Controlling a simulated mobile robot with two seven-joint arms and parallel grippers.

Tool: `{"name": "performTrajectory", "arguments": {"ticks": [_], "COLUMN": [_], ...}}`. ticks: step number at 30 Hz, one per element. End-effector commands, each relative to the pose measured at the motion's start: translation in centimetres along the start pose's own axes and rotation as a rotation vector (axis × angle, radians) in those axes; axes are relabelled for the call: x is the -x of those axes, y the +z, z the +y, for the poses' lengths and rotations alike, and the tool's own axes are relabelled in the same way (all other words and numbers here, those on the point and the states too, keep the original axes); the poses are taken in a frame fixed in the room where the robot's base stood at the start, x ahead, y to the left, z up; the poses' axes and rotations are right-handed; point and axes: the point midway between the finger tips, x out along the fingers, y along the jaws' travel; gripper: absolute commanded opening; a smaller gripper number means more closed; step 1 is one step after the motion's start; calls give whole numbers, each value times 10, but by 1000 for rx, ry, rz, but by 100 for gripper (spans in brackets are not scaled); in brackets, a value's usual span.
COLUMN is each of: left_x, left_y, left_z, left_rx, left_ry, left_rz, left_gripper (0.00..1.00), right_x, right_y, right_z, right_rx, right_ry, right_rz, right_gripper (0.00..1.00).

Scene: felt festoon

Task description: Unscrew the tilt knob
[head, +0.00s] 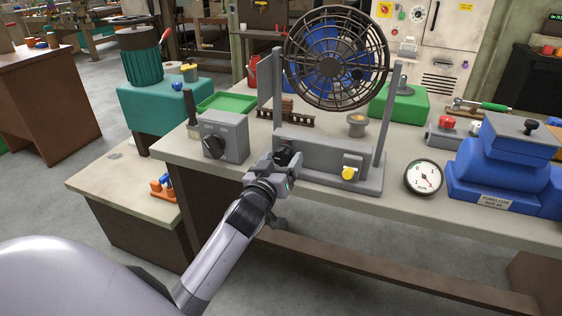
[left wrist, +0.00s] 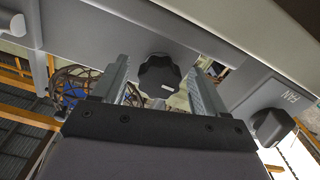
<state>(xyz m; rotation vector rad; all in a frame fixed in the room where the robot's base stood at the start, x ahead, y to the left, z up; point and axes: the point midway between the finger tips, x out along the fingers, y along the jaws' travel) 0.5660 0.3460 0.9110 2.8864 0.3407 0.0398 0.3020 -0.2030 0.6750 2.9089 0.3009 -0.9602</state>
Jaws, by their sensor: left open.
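A black lobed knob (left wrist: 159,75) with a small white mark sits on the grey fan stand (head: 325,165). It looks to be the tilt knob. In the head view a dark part of it (head: 285,156) shows at the stand's left front. My left gripper (head: 275,165) is at the stand's front, around the knob. In the left wrist view the two fingers of the gripper (left wrist: 158,82) stand open on either side of the knob, with gaps showing. The round caged fan (head: 335,58) is above. My right gripper is not in view.
A grey switch box (head: 232,135) with a black dial is close on the left. A yellow knob (head: 348,173) is on the stand's right front. A round gauge (head: 423,178) and a blue machine (head: 500,165) stand to the right on the bench (head: 400,205).

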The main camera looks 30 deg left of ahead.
Motion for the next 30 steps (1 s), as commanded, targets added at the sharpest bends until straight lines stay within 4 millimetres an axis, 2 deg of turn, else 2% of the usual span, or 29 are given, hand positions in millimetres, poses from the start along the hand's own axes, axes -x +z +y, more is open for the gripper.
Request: {"name": "performTrajectory", "arguments": {"ticks": [4, 9, 10, 14, 21, 28, 29, 30], "left_x": [0, 0, 0, 0, 0, 0, 0, 0], "left_y": [0, 0, 0, 0, -1, 0, 0, 0], "left_z": [0, 0, 0, 0, 1, 0, 0, 0], "left_rx": [0, 0, 0, 8, 128, 131, 131, 131], "left_ry": [0, 0, 0, 0, -1, -1, -1, -1], "left_rz": [0, 0, 0, -1, 1, 1, 2, 2], "left_gripper": [73, 17, 17, 17, 17, 17, 50, 64], "right_x": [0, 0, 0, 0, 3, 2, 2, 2], "right_y": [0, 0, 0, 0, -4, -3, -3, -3], "right_z": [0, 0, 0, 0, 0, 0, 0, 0], "right_rx": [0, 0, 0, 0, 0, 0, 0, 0], "right_ry": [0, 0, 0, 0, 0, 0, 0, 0], "right_rz": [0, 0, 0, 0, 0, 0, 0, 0], "right_gripper": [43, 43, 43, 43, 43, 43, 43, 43]}}
